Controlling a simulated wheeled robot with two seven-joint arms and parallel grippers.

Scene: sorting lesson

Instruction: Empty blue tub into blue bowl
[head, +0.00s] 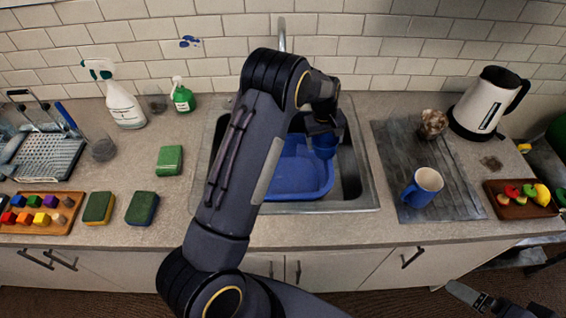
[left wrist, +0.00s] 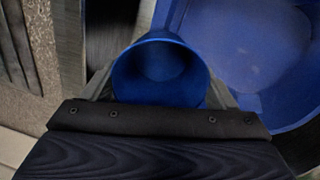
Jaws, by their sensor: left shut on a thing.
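My left gripper (head: 322,130) is shut on a small blue tub (head: 325,147), held up over the right part of the sink. The left wrist view shows the tub's round mouth (left wrist: 160,72) between the fingers, with plain, shaded blue inside and no contents that I can make out. The large blue bowl (head: 290,182) sits in the sink, below and beside the tub. It also shows at the upper right of the left wrist view (left wrist: 265,50). My left arm hides part of the bowl. My right gripper (head: 472,296) is low at the right, partly in view, away from everything.
The steel sink (head: 345,203) has a tap (head: 282,35) behind it. A blue mug (head: 423,188) stands on the grey drainboard (head: 455,202), with a kettle (head: 488,103) beyond. Sponges (head: 142,207), a tray of colored blocks (head: 40,227) and spray bottles (head: 125,108) are left of the sink.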

